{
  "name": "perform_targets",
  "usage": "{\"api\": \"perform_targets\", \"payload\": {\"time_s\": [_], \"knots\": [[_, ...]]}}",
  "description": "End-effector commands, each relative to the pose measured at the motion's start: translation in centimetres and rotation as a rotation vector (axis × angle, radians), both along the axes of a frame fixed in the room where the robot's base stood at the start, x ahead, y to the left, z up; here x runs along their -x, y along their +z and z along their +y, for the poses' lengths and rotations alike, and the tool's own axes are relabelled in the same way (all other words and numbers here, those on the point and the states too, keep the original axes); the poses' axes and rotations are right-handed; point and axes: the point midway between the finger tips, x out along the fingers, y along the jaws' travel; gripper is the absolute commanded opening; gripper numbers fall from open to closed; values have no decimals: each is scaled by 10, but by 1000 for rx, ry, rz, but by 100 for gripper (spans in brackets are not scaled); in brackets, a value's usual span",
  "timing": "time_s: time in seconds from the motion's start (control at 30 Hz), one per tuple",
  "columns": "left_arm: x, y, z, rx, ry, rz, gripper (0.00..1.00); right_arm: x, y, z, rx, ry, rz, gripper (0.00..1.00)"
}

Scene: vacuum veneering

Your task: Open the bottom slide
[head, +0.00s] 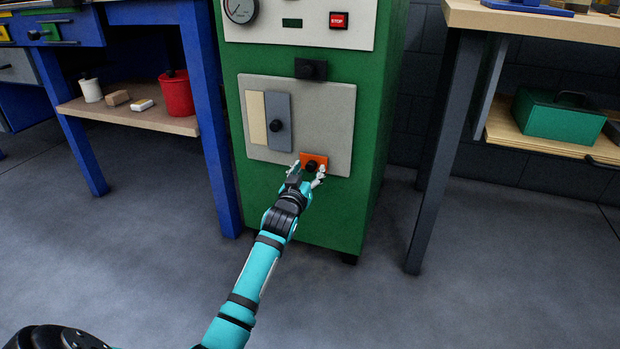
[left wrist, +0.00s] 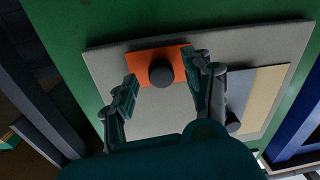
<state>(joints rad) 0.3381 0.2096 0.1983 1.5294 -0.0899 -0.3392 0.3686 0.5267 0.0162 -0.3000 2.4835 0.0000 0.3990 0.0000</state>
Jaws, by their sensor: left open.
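The bottom slide is an orange plate (head: 320,159) with a round black knob (head: 311,166), low on the grey panel (head: 336,112) of the green cabinet. In the left wrist view the orange plate (left wrist: 139,62) and its black knob (left wrist: 161,73) show clearly. My left gripper (head: 307,174) is open, with its fingers on either side of the knob. In the left wrist view the left gripper's fingers (left wrist: 163,88) stand apart from the knob, with a gap on both sides. My right gripper is not in view.
A grey slide (head: 278,108) with a black knob and a cream strip (head: 257,117) are on the same panel. A black block (head: 311,69) sits above it. The blue bench leg (head: 212,130) stands close on the left, a dark table leg (head: 444,150) on the right. The floor in front is clear.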

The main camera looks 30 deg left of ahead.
Motion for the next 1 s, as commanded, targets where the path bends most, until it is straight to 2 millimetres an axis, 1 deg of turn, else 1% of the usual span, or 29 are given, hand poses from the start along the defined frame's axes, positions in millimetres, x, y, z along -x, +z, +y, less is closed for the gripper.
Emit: {"api": "perform_targets", "payload": {"time_s": [0.03,0.1,0.2,0.43,0.47,0.83,0.87,1.0], "knots": [[-5,-2,2,0,0,-1,51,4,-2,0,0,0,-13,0],[-10,-1,4,0,1,-1,51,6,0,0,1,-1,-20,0],[-13,0,5,0,1,0,51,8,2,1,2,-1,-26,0],[-13,1,5,0,1,0,51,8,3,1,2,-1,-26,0],[-13,1,5,0,1,0,50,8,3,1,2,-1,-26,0],[-13,0,5,0,1,0,2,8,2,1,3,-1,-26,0],[-13,0,5,0,1,0,0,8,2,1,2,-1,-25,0],[-13,0,4,0,1,0,0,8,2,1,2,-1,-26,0]]}}
